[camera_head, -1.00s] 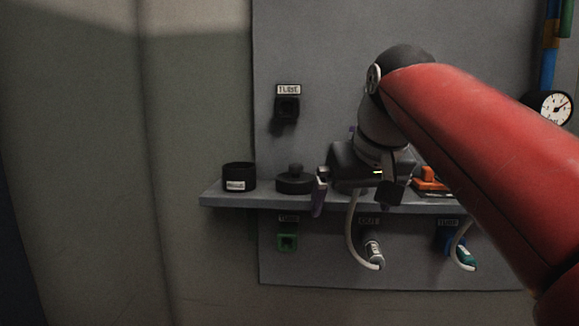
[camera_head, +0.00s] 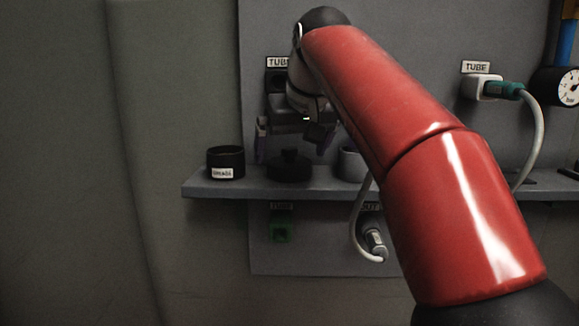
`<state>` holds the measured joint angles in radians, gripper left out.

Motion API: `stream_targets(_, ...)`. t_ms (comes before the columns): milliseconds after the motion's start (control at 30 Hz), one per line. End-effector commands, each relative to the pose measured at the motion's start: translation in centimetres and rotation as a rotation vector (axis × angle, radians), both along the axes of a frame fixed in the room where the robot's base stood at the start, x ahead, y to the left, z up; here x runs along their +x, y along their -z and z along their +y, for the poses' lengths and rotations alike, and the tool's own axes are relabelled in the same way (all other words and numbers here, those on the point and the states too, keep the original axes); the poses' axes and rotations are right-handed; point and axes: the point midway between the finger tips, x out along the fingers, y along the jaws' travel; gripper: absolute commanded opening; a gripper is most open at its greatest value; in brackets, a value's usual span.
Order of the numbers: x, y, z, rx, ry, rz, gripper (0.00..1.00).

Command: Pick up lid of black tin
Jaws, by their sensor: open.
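The black tin (camera_head: 226,168) stands open-topped and upright at the left end of the shelf, with a white label on its front. Its lid (camera_head: 289,171), a dark disc with a round knob on top, lies on the shelf just right of the tin and apart from it. My gripper (camera_head: 293,144) is open above the lid, pointing down. One purple-grey finger is left of the knob and the other right of it. Nothing shows between the fingers above the knob.
A grey cup (camera_head: 350,165) stands on the shelf (camera_head: 214,189) close right of the lid, partly behind my arm. A white cable (camera_head: 358,218) loops below the shelf to a plug. A teal plug (camera_head: 502,90) sits at the upper right socket.

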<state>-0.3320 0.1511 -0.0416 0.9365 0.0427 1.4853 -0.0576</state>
Motion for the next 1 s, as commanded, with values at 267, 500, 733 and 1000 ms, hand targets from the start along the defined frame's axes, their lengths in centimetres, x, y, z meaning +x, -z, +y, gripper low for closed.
stream_targets(267, 0.95, 1.58, 0.26, 0.000, 0.001, -0.001, 1.00)
stream_targets(500, 0.92, 1.56, 0.26, 0.000, 0.001, -0.001, 0.79)
stream_targets(733, 0.92, 1.54, 0.26, 0.000, 0.001, -0.001, 0.64)
stream_targets(1000, 0.74, 1.09, 0.27, 0.000, 0.001, -0.002, 0.64)
